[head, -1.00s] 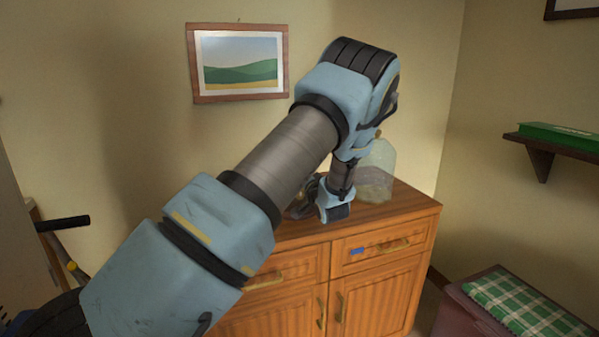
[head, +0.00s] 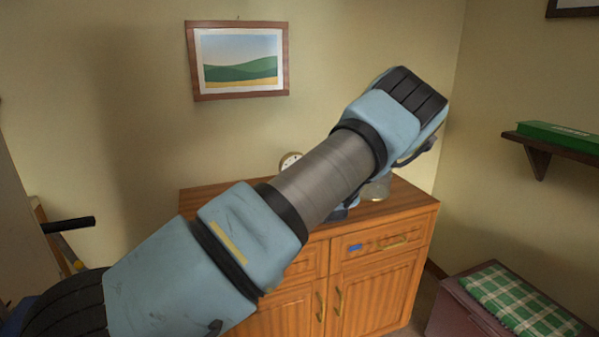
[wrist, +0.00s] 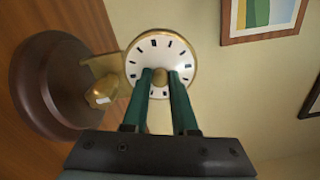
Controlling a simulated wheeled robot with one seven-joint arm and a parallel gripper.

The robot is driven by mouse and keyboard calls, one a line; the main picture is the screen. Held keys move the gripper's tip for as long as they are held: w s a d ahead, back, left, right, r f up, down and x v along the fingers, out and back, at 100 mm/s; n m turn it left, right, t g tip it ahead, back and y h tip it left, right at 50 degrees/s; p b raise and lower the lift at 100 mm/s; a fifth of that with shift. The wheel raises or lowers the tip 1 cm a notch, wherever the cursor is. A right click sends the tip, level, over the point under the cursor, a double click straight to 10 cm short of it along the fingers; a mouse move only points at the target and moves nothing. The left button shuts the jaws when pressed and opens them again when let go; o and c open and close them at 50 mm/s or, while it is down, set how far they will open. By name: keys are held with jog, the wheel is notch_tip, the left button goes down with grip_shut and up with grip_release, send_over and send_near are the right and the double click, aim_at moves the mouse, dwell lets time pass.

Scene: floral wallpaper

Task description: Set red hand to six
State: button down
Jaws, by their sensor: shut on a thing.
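A clock with a white round dial (wrist: 138,62), black marks and a brass rim shows in the wrist view. It sits on a brass stem above a round dark wooden base (wrist: 32,75). In the head view, part of the dial (head: 291,160) shows above the cabinet top, behind my arm. My gripper (wrist: 161,74) has its two green fingers in front of the dial, shut on a brass knob (wrist: 160,86) at its middle. The red hand cannot be made out; the fingers cover part of the dial. My gripper is hidden behind my arm in the head view.
A wooden cabinet (head: 372,285) carries the clock. A clear glass vessel (head: 376,190) stands on it to the right, partly hidden by my arm. A framed picture (head: 240,92) hangs behind. A shelf (head: 560,147) with a green box (head: 553,132) is at right.

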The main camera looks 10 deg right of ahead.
jog(key=shift+m, duration=2)
jog(key=c, duration=0.7)
grip_release()
jog(key=s+d+b, duration=0.1)
jog(key=s+b, duration=0.1)
jog(key=s, duration=0.8)
jog(key=shift+s+d, duration=0.2)
jog(key=shift+s, duration=0.2)
